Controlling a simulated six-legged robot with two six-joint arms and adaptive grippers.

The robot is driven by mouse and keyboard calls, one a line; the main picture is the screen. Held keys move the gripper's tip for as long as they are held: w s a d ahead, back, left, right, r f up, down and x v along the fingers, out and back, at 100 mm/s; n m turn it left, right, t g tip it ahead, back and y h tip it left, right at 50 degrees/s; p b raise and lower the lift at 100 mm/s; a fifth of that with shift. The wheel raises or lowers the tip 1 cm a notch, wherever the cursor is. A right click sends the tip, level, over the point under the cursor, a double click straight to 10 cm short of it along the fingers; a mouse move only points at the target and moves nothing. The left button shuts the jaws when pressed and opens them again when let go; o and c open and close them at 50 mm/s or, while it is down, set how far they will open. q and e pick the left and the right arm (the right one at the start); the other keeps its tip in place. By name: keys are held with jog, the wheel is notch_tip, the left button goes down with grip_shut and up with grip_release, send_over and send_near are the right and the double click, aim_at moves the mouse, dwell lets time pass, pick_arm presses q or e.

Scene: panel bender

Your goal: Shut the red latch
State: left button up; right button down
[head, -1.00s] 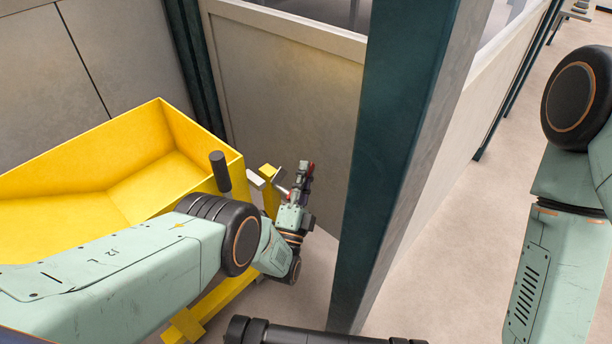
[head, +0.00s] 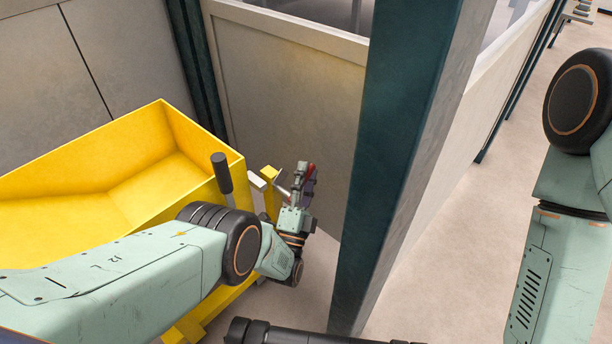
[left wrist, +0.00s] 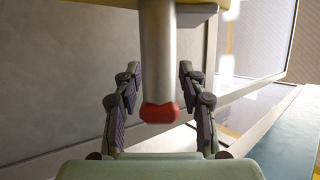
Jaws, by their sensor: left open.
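The red latch (left wrist: 160,112) shows in the left wrist view as a grey bar with a red tip pointing toward my palm. In the head view its red end (head: 311,171) shows small beside the yellow bin's right end, partly hidden by my fingers. My left gripper (head: 304,180) is open there. In the left wrist view its two fingers (left wrist: 160,78) stand on either side of the bar, with a visible gap on both sides. My right gripper is out of view; only arm links show.
The yellow bin (head: 205,183) stands at left, with a dark upright handle (head: 222,172) by its right corner. A dark green post (head: 400,150) stands close right of my left gripper. A beige panel (head: 285,95) is behind. Floor at right is clear.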

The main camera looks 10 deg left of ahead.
pick_arm(q)
jog(key=v, duration=0.7)
jog(key=shift+s, duration=0.2)
jog(key=shift+f, duration=0.15)
